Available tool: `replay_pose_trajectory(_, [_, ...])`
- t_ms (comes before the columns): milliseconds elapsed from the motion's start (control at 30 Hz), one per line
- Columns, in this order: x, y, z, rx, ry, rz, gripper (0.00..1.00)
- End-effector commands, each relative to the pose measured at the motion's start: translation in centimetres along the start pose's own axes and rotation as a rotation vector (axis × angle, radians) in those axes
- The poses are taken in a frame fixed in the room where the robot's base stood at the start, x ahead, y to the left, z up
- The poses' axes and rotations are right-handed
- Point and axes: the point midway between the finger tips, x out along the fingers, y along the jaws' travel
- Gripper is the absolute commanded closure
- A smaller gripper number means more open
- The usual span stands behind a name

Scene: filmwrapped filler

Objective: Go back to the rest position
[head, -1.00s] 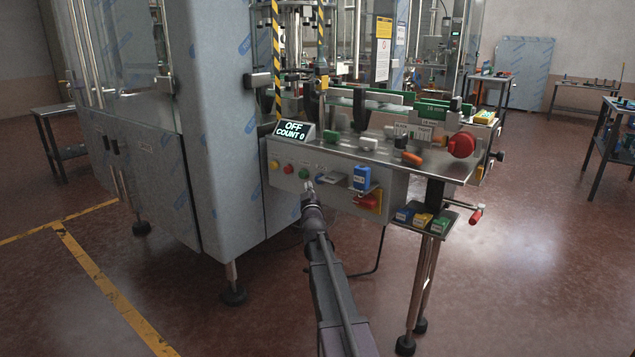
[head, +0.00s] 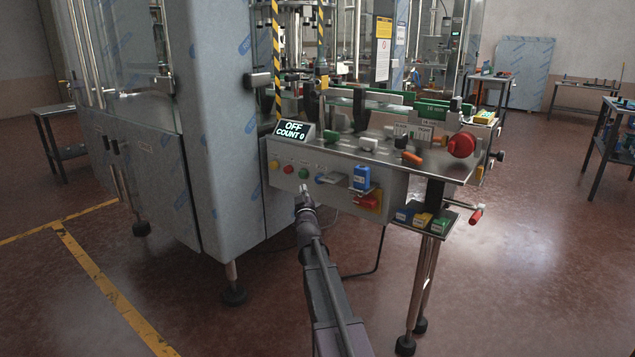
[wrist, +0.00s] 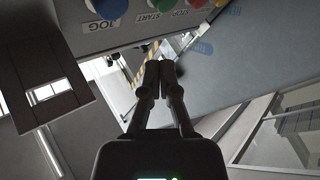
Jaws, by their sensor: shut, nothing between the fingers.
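My gripper (head: 302,189) is in front of the machine's control panel (head: 285,183), just below its row of buttons. It appears apart from the panel and holds nothing. In the wrist view, my gripper (wrist: 159,70) has its two fingertips together. The panel's underside and buttons show upside down at the top, with a blue JOG button (wrist: 108,8) and a green START button (wrist: 153,3). In the head view, the display (head: 292,131) reads OFF and COUNT 0.
A blue padlock-like block (head: 362,177) and a red-yellow switch (head: 369,201) are on the panel's right part. A small shelf (head: 448,227) with coloured boxes juts out at the right. The film-wrapped cabinet (head: 215,150) stands left. Open floor (head: 520,290) lies at the right.

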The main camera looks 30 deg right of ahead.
Motion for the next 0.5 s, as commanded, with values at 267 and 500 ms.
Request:
replay_pose_trajectory(267, [0.0,0.0,0.0,0.000,0.000,0.000,1.00])
replay_pose_trajectory(500, [-0.6,-1.0,0.1,0.012,-0.027,-0.035,1.00])
